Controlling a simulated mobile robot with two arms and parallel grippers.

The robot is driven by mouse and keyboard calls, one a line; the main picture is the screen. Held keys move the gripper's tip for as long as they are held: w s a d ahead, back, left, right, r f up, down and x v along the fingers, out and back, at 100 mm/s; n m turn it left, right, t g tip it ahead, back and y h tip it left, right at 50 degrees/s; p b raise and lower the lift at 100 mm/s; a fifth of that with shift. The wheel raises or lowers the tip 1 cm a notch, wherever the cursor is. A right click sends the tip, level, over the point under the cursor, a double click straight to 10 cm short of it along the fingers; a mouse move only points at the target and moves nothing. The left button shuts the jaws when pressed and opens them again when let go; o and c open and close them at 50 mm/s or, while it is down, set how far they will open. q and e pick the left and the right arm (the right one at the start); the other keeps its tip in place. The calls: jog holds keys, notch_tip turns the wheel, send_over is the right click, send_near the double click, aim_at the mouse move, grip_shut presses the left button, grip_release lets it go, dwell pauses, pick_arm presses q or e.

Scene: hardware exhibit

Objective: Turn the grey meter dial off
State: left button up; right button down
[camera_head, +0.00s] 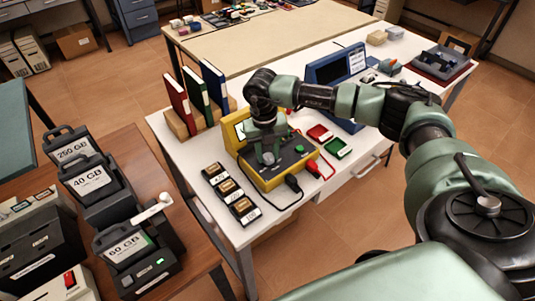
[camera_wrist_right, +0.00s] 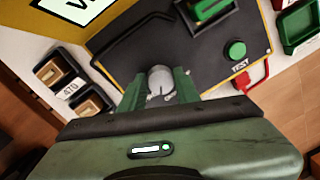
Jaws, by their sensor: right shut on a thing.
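The yellow meter (camera_head: 262,181) stands on the white table, with a dark control panel and a lit screen at its back left. The grey dial (camera_head: 268,158) sits on the panel, below my right gripper (camera_head: 268,151). In the right wrist view the grey dial (camera_wrist_right: 161,80) is between the two green fingers of my right gripper (camera_wrist_right: 160,88), which are shut on it. A thin mark shows on the dial, but its setting is hard to read. A green TEST button (camera_wrist_right: 235,50) is on the same panel. My left gripper is not in view.
Labelled blocks (camera_head: 229,190) stand left of the meter, with black and red cables at its right. Red and green trays (camera_head: 337,148) and a blue instrument (camera_head: 335,70) are behind. Upright books (camera_head: 195,100) stand at the back left.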

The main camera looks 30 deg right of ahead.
jog(key=n+b, duration=0.2)
jog(key=n, duration=0.2)
jog(key=shift+f+b, duration=0.1)
jog(key=shift+b, duration=0.2)
jog(key=n+b, duration=0.2)
jog(key=n, duration=0.2)
jog(key=n+b, duration=0.2)
jog(key=n, duration=0.2)
jog(key=shift+t+b, duration=0.3)
jog(key=shift+s+n+b, duration=0.1)
jog(key=shift+n+b, duration=0.65)
jog(key=shift+n, duration=1.05)
jog(key=shift+r, duration=0.2)
jog(key=shift+n, duration=0.3)
jog(key=c, duration=1)
grip_release()
jog(key=shift+c, duration=0.2)
